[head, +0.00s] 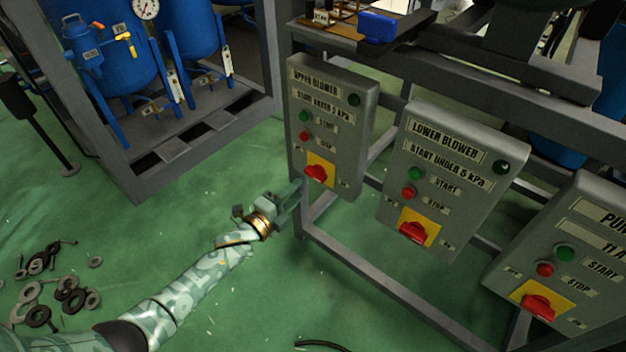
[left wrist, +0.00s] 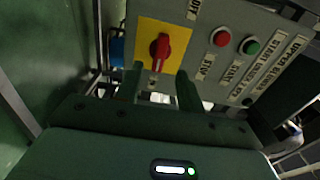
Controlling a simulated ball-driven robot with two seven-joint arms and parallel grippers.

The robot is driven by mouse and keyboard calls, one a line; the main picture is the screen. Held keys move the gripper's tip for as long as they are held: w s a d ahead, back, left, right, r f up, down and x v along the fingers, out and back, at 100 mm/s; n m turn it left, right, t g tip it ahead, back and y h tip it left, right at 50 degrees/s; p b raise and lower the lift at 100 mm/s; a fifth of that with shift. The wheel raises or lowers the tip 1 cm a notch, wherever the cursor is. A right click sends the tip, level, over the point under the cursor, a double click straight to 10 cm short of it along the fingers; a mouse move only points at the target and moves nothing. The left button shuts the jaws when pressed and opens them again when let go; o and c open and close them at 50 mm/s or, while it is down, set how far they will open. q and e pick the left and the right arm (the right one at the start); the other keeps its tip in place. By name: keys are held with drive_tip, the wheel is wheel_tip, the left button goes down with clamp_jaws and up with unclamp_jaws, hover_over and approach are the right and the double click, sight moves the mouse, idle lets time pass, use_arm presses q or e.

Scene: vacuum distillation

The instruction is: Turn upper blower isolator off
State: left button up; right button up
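The upper blower panel (head: 345,135) is a grey box with a green and a red button. Its isolator is a red rotary knob (head: 316,174) on a yellow plate (head: 325,161) near the box's lower edge. In the left wrist view the red knob (left wrist: 160,47) lies beyond the fingertips, roughly between them, its handle lengthwise up and down in the picture. My left gripper (head: 296,188) is just below and left of the knob in the head view. Its fingers (left wrist: 159,80) are apart with nothing between them. Contact with the knob is not visible. My right gripper is out of view.
The lower blower panel (head: 452,180) and a third panel (head: 570,260) stand to the right with similar red knobs. A grey metal frame (head: 350,267) carries the panels. Loose washers and bolts (head: 65,290) lie on the green floor at left. Blue tanks (head: 110,45) stand behind.

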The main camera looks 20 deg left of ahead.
sight(312, 177)
use_arm(q)
drive_tip(key=b+x, duration=0.1)
drive_tip(key=x, duration=0.2)
drive_tip(key=b+x, duration=0.1)
drive_tip(key=x, duration=0.2)
drive_tip(key=shift+w+f, duration=0.1)
drive_tip(key=shift+f, duration=0.1)
drive_tip(key=shift+w+d+r, duration=0.15)
drive_tip(key=shift+w, duration=0.25)
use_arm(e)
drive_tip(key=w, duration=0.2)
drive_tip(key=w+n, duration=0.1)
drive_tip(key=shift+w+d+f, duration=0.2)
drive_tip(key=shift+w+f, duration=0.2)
use_arm(q)
clamp_jaws()
